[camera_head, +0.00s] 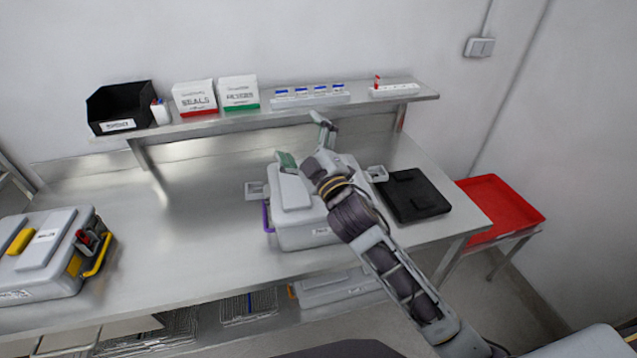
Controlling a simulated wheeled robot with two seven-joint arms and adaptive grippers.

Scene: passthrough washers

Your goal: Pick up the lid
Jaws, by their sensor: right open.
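A light grey box with a grey lid (290,189) stands on the steel bench in the middle. It has a purple handle at its left edge and pale tabs sticking out at both sides. My right gripper (305,143) reaches across the box from the lower right. Its two fingers are spread apart, near the far edge of the lid, with nothing visible between them. I cannot tell whether the fingers touch the lid. My wrist and forearm hide the right part of the lid. My left gripper is not in view.
A grey case (40,255) with yellow handles stands at the left. A black flat item (413,194) lies right of the box, and a red tray (505,208) is beyond the bench. A raised shelf (250,113) with bins and cartons runs behind. The bench's left middle is clear.

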